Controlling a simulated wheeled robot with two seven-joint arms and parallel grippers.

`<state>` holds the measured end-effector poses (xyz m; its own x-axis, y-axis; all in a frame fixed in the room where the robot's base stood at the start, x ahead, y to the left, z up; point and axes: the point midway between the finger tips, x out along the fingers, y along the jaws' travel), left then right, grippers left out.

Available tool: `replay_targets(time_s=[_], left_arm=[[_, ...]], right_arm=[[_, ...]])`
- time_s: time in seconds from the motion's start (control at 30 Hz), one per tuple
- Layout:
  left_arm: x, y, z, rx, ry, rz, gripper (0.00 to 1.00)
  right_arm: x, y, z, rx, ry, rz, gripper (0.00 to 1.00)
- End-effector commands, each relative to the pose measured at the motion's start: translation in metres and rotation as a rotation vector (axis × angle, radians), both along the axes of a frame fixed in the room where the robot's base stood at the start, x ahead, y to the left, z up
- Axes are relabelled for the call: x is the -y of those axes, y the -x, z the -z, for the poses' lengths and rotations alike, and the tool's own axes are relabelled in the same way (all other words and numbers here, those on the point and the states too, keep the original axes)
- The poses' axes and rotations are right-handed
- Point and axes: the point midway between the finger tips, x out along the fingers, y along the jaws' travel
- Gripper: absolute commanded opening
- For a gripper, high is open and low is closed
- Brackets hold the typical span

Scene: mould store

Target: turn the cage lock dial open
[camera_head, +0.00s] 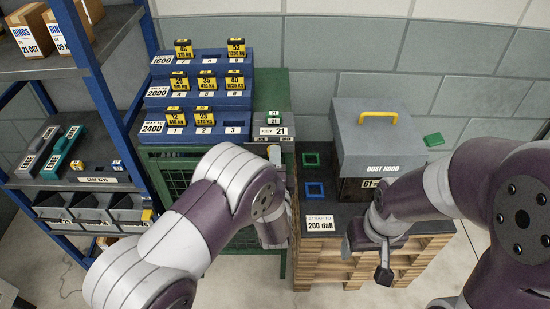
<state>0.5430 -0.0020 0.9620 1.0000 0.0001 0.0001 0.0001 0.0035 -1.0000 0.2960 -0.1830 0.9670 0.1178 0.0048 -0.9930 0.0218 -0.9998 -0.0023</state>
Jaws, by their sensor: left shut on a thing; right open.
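The cage (173,178) is green mesh under a blue stepped rack. At its right front corner stands a grey lock housing (272,132) marked KEY 21. A small pale, yellowish piece below the label seems to be the lock dial (274,153); its setting cannot be read. My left gripper (273,225) is mostly hidden behind my own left arm, just below the housing. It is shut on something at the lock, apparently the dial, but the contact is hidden. My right gripper (367,262) is open and empty, in front of the pallet stack, away from the lock.
A grey dust hood (380,145) with a yellow handle stands on the dark-topped pallet stack (325,265), beside blue and green square frames. The blue rack (160,97) holds several yellow-black weight-marked blocks. Blue shelving (108,100) with boxes and bins stands left. Floor shows at lower right.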

Motion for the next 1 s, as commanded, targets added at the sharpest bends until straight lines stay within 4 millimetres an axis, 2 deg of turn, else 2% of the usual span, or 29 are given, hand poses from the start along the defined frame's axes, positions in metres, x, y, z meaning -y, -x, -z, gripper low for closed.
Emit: replay_targets(time_s=[0.47,0.5,0.57,0.87,1.0], left_arm=[[0.000,0.000,0.001,-0.003,-0.015,0.001,0.00],[0.000,0.000,0.001,-0.003,-0.014,0.001,0.42],[0.000,0.000,0.001,-0.002,-0.014,0.001,0.58],[0.000,0.002,0.001,-0.001,-0.012,0.001,0.58],[0.001,0.024,0.002,-0.003,-0.013,0.004,0.58]], right_arm=[[0.000,0.000,0.000,0.000,0.000,0.000,0.73],[0.000,0.000,0.000,0.000,0.000,0.000,0.73],[0.000,0.000,0.000,0.000,0.000,0.000,0.73],[0.000,0.000,0.000,0.000,0.000,0.000,0.73],[0.000,0.000,0.003,0.000,0.000,0.000,0.73]])
